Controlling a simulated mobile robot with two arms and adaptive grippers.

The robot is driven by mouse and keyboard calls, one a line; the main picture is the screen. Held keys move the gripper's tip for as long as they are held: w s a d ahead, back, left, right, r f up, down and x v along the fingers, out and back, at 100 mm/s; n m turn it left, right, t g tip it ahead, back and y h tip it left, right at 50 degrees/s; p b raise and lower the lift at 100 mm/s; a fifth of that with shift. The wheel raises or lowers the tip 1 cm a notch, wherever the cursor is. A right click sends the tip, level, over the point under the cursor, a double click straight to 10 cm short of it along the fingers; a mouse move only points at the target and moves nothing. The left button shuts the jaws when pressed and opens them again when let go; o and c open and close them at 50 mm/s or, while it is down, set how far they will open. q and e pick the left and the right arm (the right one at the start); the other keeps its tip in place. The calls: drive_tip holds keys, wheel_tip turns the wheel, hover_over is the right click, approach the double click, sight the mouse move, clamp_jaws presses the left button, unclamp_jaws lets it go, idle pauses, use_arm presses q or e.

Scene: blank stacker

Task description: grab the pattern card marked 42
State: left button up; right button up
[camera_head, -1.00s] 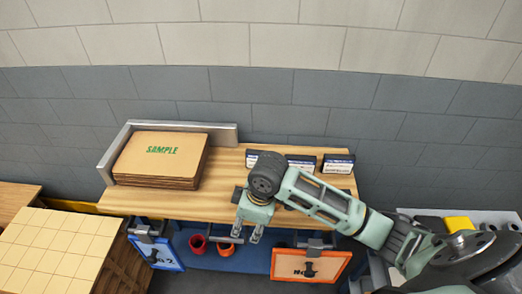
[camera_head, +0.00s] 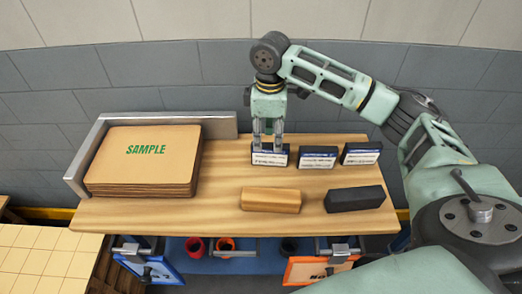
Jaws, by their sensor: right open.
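Two framed cards hang at the table's front: a blue-framed one (camera_head: 150,268) on the left and an orange-framed one (camera_head: 318,272) on the right. Both are cut by the lower picture edge, and I cannot read a full 42 on either. My right gripper (camera_head: 268,150) points down at the back of the table, open, its fingertips in front of or over the leftmost dark labelled box (camera_head: 271,161). I cannot tell whether it touches that box. It is well behind and above both cards. My left gripper is not in view.
The wooden table (camera_head: 220,213) holds a stack of SAMPLE boards (camera_head: 150,165) within a metal corner fence (camera_head: 218,124). Two more labelled boxes (camera_head: 318,157) (camera_head: 361,153), a wooden block (camera_head: 271,199) and a black block (camera_head: 354,198) stand on the right.

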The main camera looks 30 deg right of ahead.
sight(272, 146)
drive_tip(key=f, duration=0.1)
drive_tip(key=s+f+p, duration=0.1)
drive_tip(key=f, duration=0.1)
drive_tip(key=shift+s+d, duration=0.15)
drive_tip(key=shift+s, duration=0.05)
drive_tip(key=f, duration=0.1)
drive_tip(key=f+p, duration=0.1)
drive_tip(key=f, duration=0.1)
drive_tip(key=shift+w, duration=0.35)
drive_tip(key=shift+f, duration=0.45)
drive_tip(key=c, duration=0.7)
drive_tip(key=shift+c, duration=1.1)
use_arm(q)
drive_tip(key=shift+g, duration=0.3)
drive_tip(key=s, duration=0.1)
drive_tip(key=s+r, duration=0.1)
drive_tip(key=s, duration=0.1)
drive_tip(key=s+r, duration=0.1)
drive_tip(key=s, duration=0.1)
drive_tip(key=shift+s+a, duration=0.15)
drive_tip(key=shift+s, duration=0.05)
use_arm(e)
clamp_jaws()
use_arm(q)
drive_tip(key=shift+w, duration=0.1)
